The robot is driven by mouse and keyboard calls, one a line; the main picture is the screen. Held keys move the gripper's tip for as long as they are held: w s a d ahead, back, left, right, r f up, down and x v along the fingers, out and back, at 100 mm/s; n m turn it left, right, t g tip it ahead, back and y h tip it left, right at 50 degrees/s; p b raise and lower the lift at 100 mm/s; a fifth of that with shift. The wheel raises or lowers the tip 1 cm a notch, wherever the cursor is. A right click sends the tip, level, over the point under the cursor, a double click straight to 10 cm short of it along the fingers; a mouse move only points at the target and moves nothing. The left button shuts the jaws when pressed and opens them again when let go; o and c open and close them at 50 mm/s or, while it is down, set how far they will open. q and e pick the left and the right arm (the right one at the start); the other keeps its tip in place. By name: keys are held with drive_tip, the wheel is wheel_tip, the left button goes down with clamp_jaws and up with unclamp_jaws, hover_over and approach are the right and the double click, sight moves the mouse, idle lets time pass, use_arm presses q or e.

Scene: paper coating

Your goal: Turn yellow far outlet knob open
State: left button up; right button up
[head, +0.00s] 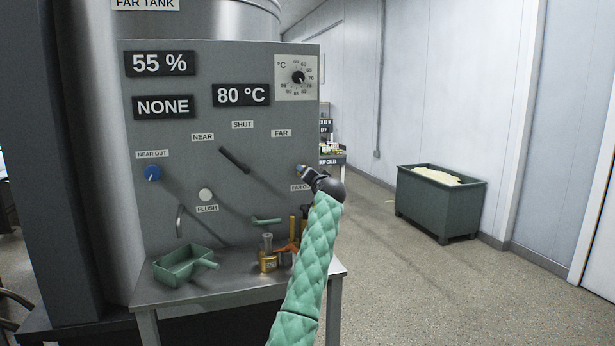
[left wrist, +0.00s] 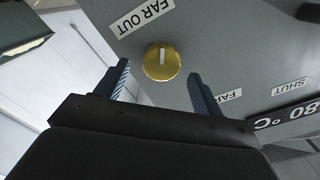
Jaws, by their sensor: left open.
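The yellow FAR OUT knob (left wrist: 162,62) shows in the left wrist view as a round golden dial with a white mark, on the grey panel by its FAR OUT label (left wrist: 141,15). My left gripper (left wrist: 158,68) is open, with one finger to each side of the knob in that view. No finger visibly touches it, and the exact depth gap is hard to tell. In the head view my left gripper (head: 301,170) is at the panel's right side and hides the knob. My right gripper is not in view.
The grey panel (head: 230,190) has a blue NEAR OUT knob (head: 152,173), a black lever (head: 234,160) and a FLUSH button (head: 206,195). A green scoop (head: 183,265) and a brass-coloured weight-like item (head: 267,257) stand on the shelf below. A green bin (head: 438,209) stands right.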

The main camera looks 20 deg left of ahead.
use_arm(q)
drive_tip(key=v, duration=0.5)
